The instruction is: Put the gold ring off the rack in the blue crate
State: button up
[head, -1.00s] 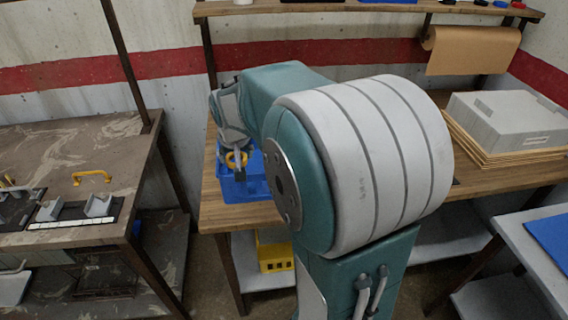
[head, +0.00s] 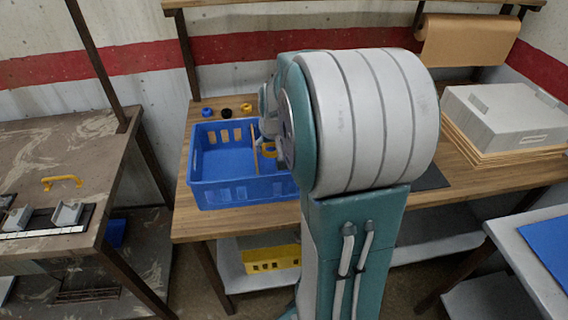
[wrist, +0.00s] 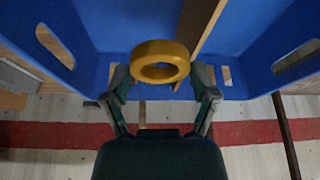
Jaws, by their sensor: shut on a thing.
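The gold ring (wrist: 160,62) is between the two fingertips of my gripper (wrist: 161,80), which is shut on it. In the head view the ring (head: 268,151) shows at the right part of the blue crate (head: 245,192), to the right of the wooden divider (head: 256,150). The crate (wrist: 110,18) also fills much of the wrist view. I cannot tell how far the ring is above the crate's floor. My arm hides the crate's right end and most of the gripper in the head view.
The crate stands on a wooden bench (head: 187,226). Blue (head: 207,112), black (head: 226,113) and gold-orange (head: 246,107) small round pieces lie behind it. A grey box (head: 505,115) sits at the right. A yellow bin (head: 272,260) is on the shelf below.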

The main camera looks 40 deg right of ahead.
jog(key=d+f, duration=0.2)
jog(key=s+d+f, duration=0.1)
jog(key=d+f, duration=0.1)
jog(key=shift+d+f, duration=0.1)
jog(key=shift+f, duration=0.05)
jog(key=shift+s+f, duration=0.2)
jog(key=shift+f, duration=0.3)
jog(key=shift+a+f, duration=0.15)
jog(key=shift+f, duration=0.5)
jog(key=shift+a+f, duration=0.15)
jog(key=shift+f, duration=0.45)
jog(key=shift+d+f, duration=0.1)
jog(key=shift+f, duration=0.15)
jog(key=shift+d+f, duration=0.1)
jog(key=shift+d, duration=0.35)
jog(key=shift+f, duration=0.15)
jog(key=shift+a+f, duration=0.35)
jog(key=shift+f, duration=0.05)
